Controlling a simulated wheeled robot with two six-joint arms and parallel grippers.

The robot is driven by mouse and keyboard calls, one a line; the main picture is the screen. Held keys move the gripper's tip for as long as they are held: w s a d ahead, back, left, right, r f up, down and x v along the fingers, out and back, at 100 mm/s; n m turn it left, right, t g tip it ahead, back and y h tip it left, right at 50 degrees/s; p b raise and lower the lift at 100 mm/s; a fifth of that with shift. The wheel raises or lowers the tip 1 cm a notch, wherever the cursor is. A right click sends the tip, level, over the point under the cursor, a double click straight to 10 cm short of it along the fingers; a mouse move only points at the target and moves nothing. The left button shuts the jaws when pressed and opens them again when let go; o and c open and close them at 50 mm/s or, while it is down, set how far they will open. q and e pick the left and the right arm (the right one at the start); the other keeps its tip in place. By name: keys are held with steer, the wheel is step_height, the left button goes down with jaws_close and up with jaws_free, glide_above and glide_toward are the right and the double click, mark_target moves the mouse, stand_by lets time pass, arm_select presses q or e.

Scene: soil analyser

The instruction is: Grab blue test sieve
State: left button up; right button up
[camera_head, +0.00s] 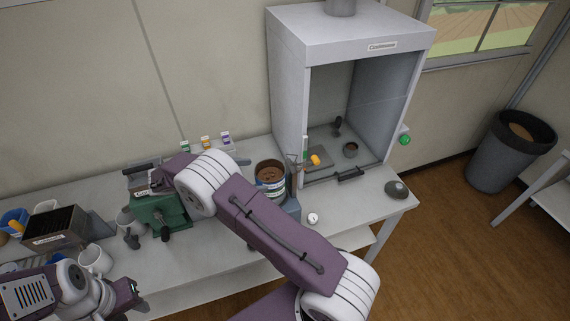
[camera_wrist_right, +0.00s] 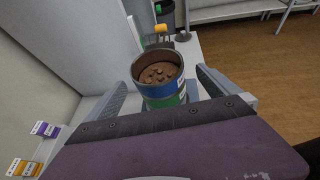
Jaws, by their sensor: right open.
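The blue test sieve (camera_wrist_right: 160,91) is a round blue ring with brown soil inside, stacked on a green ring. My right gripper (camera_wrist_right: 163,84) is open. In the right wrist view its two fingers lie on either side of the sieve stack, with gaps on both sides. My right forearm and wrist cross the middle of the head view and hide most of that gripper. My left gripper (camera_head: 134,294) is at the bottom left, far from the sieve; its jaws are unclear.
A grey cabinet (camera_head: 287,95) stands close right of the sieve. A green device (camera_head: 158,215), white mugs (camera_head: 95,260) and a dark box (camera_head: 57,225) are on the bench at left. A round white dial (camera_head: 313,218) lies near the front. Small labelled packs (camera_head: 206,143) stand behind.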

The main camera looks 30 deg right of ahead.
mark_target(282, 172)
steer(key=p+x, duration=0.1)
steer(key=x, duration=0.1)
steer(key=p+x, duration=0.2)
steer(key=x, duration=0.1)
steer(key=p+x, duration=0.1)
steer(key=x, duration=0.1)
steer(key=shift+w+d+f+p, duration=0.15)
steer(key=shift+w+f+p, duration=0.1)
steer(key=shift+w+p, duration=0.1)
arm_select(q)
steer(key=r, duration=0.4)
steer(key=shift+a+r, duration=0.4)
arm_select(e)
steer(key=shift+d+f, duration=0.2)
steer(key=shift+f, duration=0.05)
